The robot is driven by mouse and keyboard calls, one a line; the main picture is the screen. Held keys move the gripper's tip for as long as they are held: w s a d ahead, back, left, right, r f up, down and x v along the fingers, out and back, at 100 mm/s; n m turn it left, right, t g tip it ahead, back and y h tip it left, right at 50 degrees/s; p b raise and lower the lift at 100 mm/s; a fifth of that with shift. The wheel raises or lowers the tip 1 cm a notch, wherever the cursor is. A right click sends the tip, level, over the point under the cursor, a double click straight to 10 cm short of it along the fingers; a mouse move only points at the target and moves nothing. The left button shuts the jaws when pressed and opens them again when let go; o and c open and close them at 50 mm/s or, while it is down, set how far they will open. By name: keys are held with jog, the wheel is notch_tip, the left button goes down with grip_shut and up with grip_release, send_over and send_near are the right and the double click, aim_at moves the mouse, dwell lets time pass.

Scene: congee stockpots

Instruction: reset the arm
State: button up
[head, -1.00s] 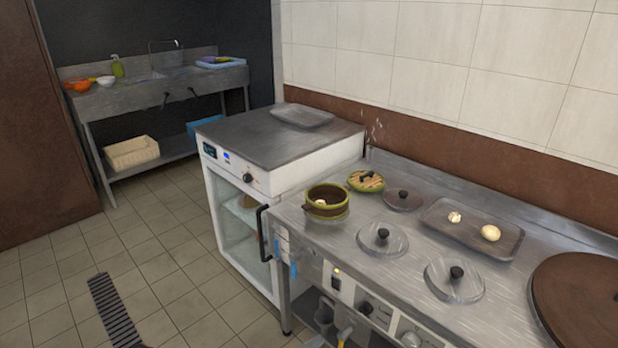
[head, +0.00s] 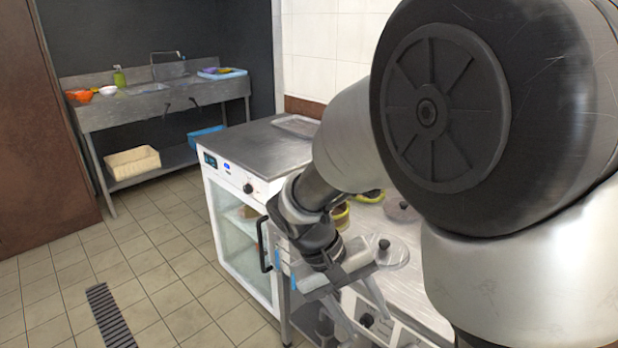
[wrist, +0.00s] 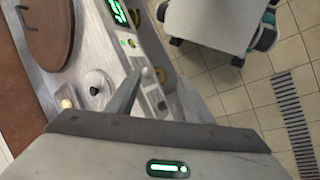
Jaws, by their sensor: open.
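My arm now fills the right half of the head view. My gripper (head: 356,316) hangs at its end, pointing down over the front edge of the steel counter (head: 420,300). Its two fingers are apart with nothing seen between them. In the wrist view a grey finger of the gripper reaches up over the counter's front controls. The large brown lid (wrist: 45,28) and a steel lid with a black knob (wrist: 96,84) lie on the counter there.
A steel lid (head: 390,254) and part of the brown pot (head: 341,218) show beside my arm. A white glass-fronted cabinet (head: 240,235) stands left of the counter. A sink table (head: 165,105) stands at the back left.

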jog(key=s+d+r+m+t+y, duration=0.1)
jog(key=s+d+r+t+y, duration=0.15)
jog(key=s+r, duration=0.35)
jog(key=s+d+r+t+y, duration=0.2)
jog(key=s+r+t+y, duration=0.15)
jog(key=r, duration=0.45)
notch_tip(320, 180, up, 22)
jog(key=p, duration=2.1)
jog(key=shift+w+f+m, duration=0.2)
jog(key=shift+m, duration=0.1)
